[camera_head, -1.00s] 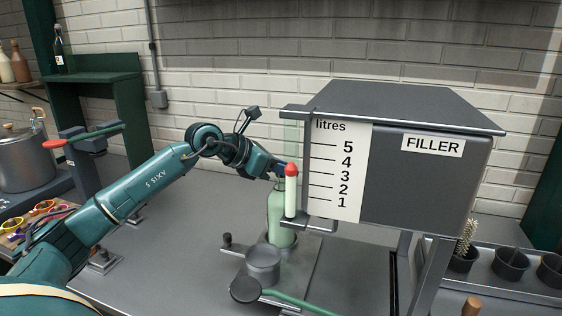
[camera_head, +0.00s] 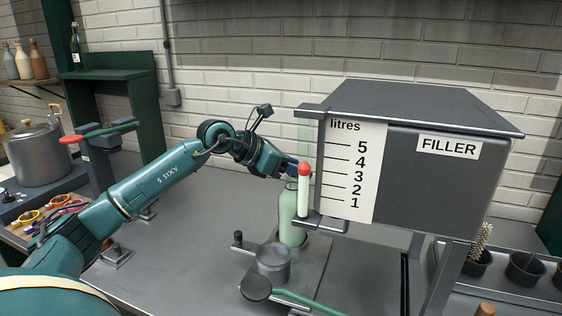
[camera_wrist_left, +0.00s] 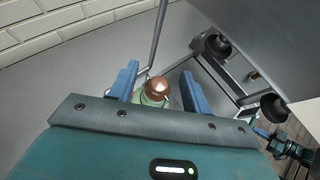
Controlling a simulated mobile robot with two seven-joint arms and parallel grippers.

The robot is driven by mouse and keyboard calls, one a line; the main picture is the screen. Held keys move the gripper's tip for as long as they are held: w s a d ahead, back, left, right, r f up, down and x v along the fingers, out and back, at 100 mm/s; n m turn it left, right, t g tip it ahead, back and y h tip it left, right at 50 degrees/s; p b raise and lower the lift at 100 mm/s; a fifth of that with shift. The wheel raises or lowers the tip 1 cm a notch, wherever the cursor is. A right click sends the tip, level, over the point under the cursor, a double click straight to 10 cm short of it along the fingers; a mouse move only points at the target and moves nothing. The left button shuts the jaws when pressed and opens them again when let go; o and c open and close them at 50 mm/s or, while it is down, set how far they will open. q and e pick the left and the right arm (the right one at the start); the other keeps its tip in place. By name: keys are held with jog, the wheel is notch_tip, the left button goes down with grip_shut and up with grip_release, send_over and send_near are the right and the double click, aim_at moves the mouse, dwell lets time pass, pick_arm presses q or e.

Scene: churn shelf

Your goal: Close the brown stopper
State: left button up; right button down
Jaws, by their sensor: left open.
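The brown stopper (camera_wrist_left: 157,86) shows in the left wrist view as a shiny copper-brown ball at the top of the pale green bottle (camera_head: 291,222). My left gripper (camera_wrist_left: 158,77) is open, with one blue finger on each side of the stopper and gaps between them and it. In the head view my left gripper (camera_head: 291,170) is at the bottle's neck, partly behind the red-tipped gauge tube, and hides the stopper. I cannot tell how the stopper sits in the neck. What looks like my right gripper (camera_wrist_left: 268,134) shows small at the right of the wrist view.
The filler box (camera_head: 440,185) with its litre scale stands close to the right of the bottle. A grey cup (camera_head: 274,262) stands before the bottle.

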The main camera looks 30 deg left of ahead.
pick_arm(q)
jog(key=b+v, duration=0.5)
jog(key=v, duration=0.8)
pick_arm(e)
jog(key=shift+w+a+f+n+t+y, duration=0.2)
jog(key=shift+w+a+y, duration=0.1)
jog(key=shift+a, duration=0.2)
jog(key=shift+w+a+f+n+t+y, duration=0.2)
jog(key=shift+a+y, duration=0.1)
jog(key=shift+a, duration=0.15)
pick_arm(q)
jog(key=shift+f, duration=0.1)
pick_arm(e)
jog(key=shift+d+f, duration=0.1)
jog(key=shift+s, duration=0.1)
